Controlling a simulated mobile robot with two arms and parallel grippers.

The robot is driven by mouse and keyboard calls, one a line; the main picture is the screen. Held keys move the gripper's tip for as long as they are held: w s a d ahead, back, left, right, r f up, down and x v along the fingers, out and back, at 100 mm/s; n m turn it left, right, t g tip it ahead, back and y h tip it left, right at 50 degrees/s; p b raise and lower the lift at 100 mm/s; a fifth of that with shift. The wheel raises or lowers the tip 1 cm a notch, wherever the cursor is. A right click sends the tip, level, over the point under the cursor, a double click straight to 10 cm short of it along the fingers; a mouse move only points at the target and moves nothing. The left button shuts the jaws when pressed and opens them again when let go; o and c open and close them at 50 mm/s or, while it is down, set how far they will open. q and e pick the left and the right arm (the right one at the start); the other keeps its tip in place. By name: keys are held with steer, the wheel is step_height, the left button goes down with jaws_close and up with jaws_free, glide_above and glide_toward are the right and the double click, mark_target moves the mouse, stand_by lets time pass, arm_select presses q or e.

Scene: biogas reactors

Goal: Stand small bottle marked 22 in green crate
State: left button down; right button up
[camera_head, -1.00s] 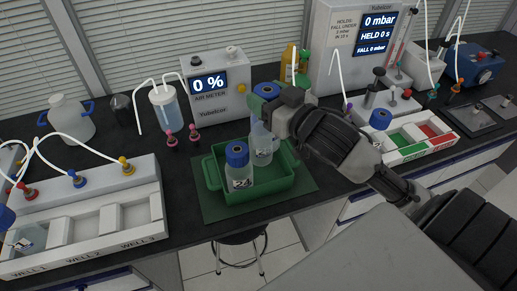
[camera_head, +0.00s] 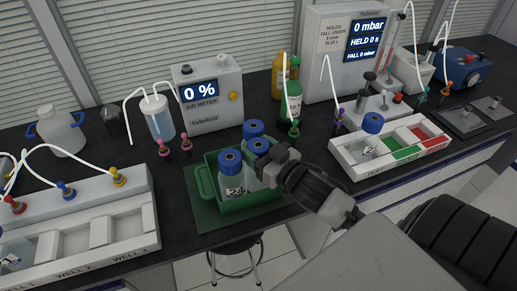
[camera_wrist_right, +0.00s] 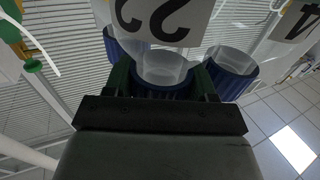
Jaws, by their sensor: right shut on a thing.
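The green crate (camera_head: 207,186) stands on a green mat on the bench. Bottle 24 (camera_head: 233,188), clear with a blue cap, stands upright in its front left part. Another blue-capped bottle (camera_head: 254,129) is behind it. My right gripper (camera_head: 266,156) is shut on the small bottle marked 22 (camera_head: 258,147) by its blue cap, low inside the crate beside bottle 24. Its label 22 (camera_wrist_right: 165,15) shows upside down in the right wrist view, between neighbouring blue caps. Whether its base touches the crate floor is hidden. My left gripper is out of view.
A white tray with green and red sections (camera_head: 345,148) holding a blue-capped bottle stands to the right. The air meter (camera_head: 208,95) and a green-capped bottle (camera_head: 291,104) are behind the crate. The white well rack (camera_head: 80,220) is at left.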

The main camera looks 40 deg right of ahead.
steer(key=o, duration=1.2)
steer(key=shift+r, duration=0.1)
steer(key=shift+s, duration=0.25)
steer(key=s, duration=0.3)
steer(key=s+d+b, duration=0.1)
steer(key=s, duration=0.3)
steer(key=s+d+b, duration=0.1)
steer(key=s, duration=0.3)
steer(key=shift+s, duration=0.2)
